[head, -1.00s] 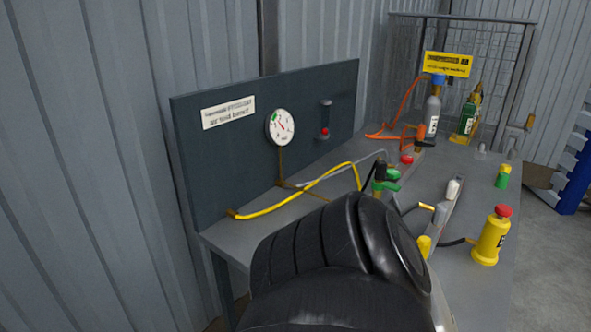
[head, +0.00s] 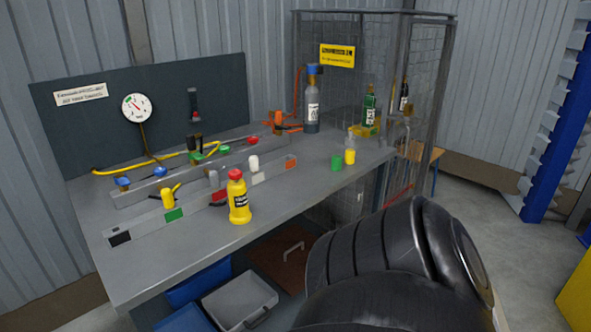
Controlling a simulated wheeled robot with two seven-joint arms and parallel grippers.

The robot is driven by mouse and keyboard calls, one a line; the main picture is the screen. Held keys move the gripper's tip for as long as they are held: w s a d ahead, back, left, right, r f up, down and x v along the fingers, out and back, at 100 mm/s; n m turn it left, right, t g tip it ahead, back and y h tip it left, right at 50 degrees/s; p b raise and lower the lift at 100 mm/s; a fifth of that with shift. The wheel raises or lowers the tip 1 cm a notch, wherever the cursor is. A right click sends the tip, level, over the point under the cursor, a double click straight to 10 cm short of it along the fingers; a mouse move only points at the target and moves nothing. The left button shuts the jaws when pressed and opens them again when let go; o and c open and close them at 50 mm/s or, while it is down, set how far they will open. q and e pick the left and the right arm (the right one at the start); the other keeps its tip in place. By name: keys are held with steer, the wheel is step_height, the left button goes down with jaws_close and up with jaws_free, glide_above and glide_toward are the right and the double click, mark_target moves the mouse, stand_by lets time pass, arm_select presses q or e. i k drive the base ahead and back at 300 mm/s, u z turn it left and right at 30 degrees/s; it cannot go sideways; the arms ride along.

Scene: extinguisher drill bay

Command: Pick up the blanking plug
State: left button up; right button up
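I cannot tell for certain which item is the blanking plug. A small green cylinder (head: 337,163) and a small yellow cylinder (head: 350,157) stand side by side near the right part of the grey workbench (head: 275,212). A yellow bottle with a red cap (head: 238,198) stands upright at the bench's front edge. Neither of my grippers shows. A black link of my own arm fills the lower right and hides the floor behind it.
Rails with coloured valves (head: 174,215) run along the bench. A grey cylinder with a blue top (head: 312,105) and a mesh cage (head: 440,60) stand at the back right. A grey bin (head: 240,300) sits below the bench. The bench front between bottle and green cylinder is clear.

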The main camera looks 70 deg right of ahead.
mark_target(253, 160)
steer(key=z, duration=1.2)
steer(key=i, duration=0.25)
steer(key=u, duration=0.15)
